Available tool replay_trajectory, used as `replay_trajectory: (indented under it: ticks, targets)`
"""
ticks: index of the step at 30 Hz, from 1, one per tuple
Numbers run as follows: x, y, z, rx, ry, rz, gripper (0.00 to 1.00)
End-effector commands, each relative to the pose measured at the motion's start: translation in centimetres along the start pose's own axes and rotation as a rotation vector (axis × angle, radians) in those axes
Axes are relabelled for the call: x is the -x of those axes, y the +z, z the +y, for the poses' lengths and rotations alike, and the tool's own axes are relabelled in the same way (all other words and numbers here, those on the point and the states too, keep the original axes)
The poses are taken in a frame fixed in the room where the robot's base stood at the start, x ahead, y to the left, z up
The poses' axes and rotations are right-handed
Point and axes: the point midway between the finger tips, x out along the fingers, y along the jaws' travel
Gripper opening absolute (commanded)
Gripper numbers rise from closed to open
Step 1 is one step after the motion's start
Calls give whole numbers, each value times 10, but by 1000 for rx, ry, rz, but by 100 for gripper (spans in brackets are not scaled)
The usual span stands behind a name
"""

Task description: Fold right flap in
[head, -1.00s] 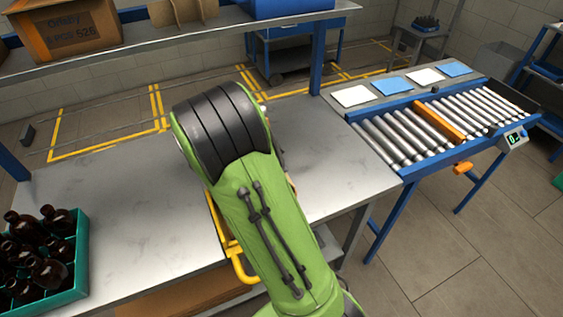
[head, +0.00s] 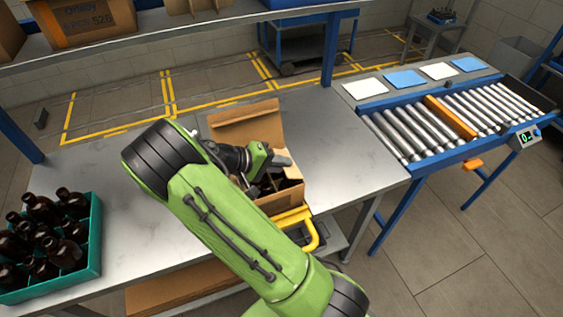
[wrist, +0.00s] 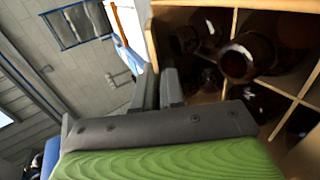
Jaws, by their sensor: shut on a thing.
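An open cardboard carton (head: 283,202) stands on the bench behind my arm. In the wrist view its dividers (wrist: 290,94) show, with dark amber bottles (wrist: 238,65) in the cells. Its far flap (head: 245,122) stands up and open. My gripper (head: 268,163) is at the carton's right side, above the rim, shut on the right flap (head: 283,160), which shows as a pale strip beside the fingers. In the wrist view the fingers (wrist: 166,88) are just outside the carton wall. My arm hides the carton's left part.
A teal crate (head: 95,240) of amber bottles stands at the left end of the bench (head: 340,140). A yellow-handled thing (head: 312,232) is at the bench's front edge beside the carton. A roller conveyor (head: 400,140) adjoins at right. A shelf (head: 150,40) runs behind.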

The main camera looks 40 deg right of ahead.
Motion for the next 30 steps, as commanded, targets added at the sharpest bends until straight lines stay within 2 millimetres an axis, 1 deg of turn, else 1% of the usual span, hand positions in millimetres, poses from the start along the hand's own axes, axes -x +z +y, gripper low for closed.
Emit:
replay_trajectory:
  ticks: [8, 9, 11, 12, 13, 20, 22, 23, 26, 30]
  targets:
    - [0, 0, 0, 0, -1, 0, 0]
    - [0, 0, 0, 0, -1, 0, 12]
    - [0, 0, 0, 0, -1, 0, 21]
    - [0, 0, 0, 0, -1, 0, 27]
    - [0, 0, 0, 0, -1, 0, 31]
    - [0, 0, 0, 0, -1, 0, 31]
    - [3, 0, 0, 1, -1, 1, 31]
    - [6, -1, 0, 1, -2, 2, 31]
    - [24, -1, 1, 2, -2, 5, 31]
    - [65, -1, 1, 1, -3, 7, 31]
